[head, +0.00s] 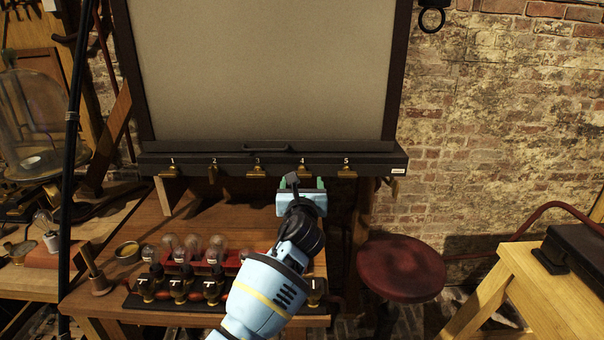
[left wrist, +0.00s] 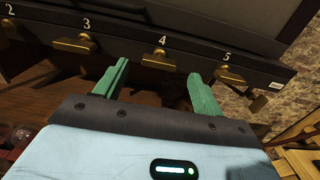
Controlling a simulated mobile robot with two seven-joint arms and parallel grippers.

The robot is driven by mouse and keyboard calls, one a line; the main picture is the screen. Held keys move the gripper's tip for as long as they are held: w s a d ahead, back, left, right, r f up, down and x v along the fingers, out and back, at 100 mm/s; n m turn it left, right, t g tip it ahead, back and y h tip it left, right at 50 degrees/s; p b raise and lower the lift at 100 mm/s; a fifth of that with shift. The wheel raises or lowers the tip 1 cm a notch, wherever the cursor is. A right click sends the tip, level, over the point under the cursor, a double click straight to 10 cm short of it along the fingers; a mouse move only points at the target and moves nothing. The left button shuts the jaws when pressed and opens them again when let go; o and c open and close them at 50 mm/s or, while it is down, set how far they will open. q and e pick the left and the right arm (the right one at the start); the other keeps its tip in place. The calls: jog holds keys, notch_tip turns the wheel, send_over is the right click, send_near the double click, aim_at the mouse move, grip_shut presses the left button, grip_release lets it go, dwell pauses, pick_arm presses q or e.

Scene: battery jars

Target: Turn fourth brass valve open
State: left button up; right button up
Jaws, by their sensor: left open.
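The fourth brass valve (head: 304,172) sits under the number 4 on the dark rail below the large pale panel. Its handle lies crosswise, along the rail, and it also shows in the left wrist view (left wrist: 159,61). My left gripper (head: 303,184) is open, just below and in front of this valve. In the left wrist view the two green fingers (left wrist: 159,72) are spread, one to each side of the valve, with nothing visibly between them. My right gripper is not in view.
Valve 3 (head: 257,171) and valve 5 (head: 346,172) flank it, also crosswise. Glass bulbs (head: 192,244) and black fixtures stand on the wooden bench below. A red stool (head: 402,268) is at the right.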

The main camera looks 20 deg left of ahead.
aim_at(302, 176)
pick_arm(q)
jog(key=x, duration=0.3)
jog(key=b+x, duration=0.1)
jog(key=x, duration=0.1)
jog(key=shift+w+f, duration=0.15)
jog(key=shift+f, duration=0.1)
jog(key=shift+w+a, duration=0.1)
jog(key=shift+w, duration=0.15)
jog(key=shift+w+r, duration=0.15)
jog(key=shift+r, duration=0.05)
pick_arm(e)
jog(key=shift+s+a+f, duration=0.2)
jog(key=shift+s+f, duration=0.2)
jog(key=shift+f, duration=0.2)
pick_arm(q)
jog(key=c, duration=1)
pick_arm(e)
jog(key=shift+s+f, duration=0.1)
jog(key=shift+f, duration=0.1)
